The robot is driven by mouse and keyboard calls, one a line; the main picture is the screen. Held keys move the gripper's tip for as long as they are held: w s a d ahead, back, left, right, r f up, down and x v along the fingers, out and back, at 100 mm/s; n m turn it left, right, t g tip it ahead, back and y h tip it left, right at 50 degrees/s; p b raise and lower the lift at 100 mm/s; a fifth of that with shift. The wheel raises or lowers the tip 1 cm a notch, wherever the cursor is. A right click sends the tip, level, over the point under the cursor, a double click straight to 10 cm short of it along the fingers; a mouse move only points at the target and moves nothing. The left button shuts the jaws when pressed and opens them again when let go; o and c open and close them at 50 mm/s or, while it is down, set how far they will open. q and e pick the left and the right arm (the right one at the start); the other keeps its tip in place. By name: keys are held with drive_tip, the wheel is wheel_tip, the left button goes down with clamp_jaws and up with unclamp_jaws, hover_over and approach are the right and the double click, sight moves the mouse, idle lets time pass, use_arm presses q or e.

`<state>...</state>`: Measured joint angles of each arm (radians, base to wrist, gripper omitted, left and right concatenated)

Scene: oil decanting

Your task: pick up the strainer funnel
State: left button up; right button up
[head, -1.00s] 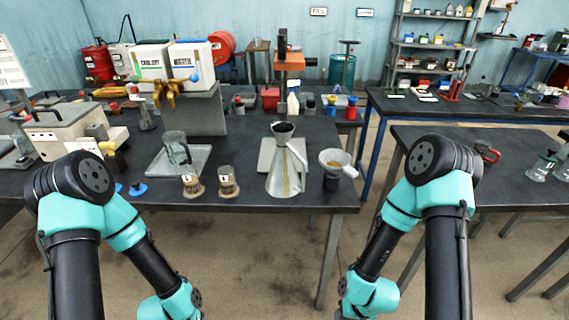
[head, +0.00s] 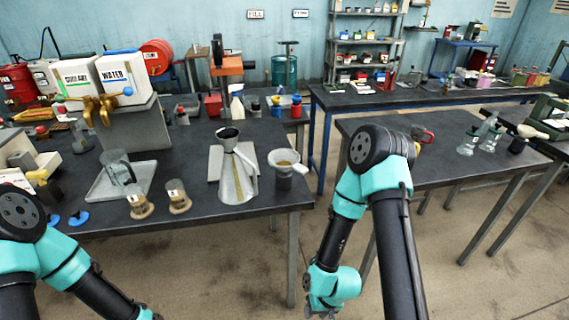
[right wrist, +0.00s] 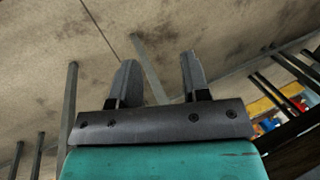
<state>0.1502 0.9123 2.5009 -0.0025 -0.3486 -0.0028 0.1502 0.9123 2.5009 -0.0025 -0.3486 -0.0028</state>
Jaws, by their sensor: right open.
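My right gripper (head: 322,306) hangs low, below the bench top and to the right of the bench end, well apart from the funnel. In the right wrist view its two fingers (right wrist: 156,68) are spread and empty over the floor. My left gripper is out of the picture.
On the near bench (head: 245,208) stand a glass jug (head: 118,168) on a tray and two small jars (head: 179,197). A second bench (head: 440,170) on the right carries a red clamp (head: 423,134) and glass flasks (head: 490,141). Floor shows between the benches.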

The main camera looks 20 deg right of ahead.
idle(0.3)
drive_tip(key=o, duration=0.4)
drive_tip(key=shift+c, duration=0.2)
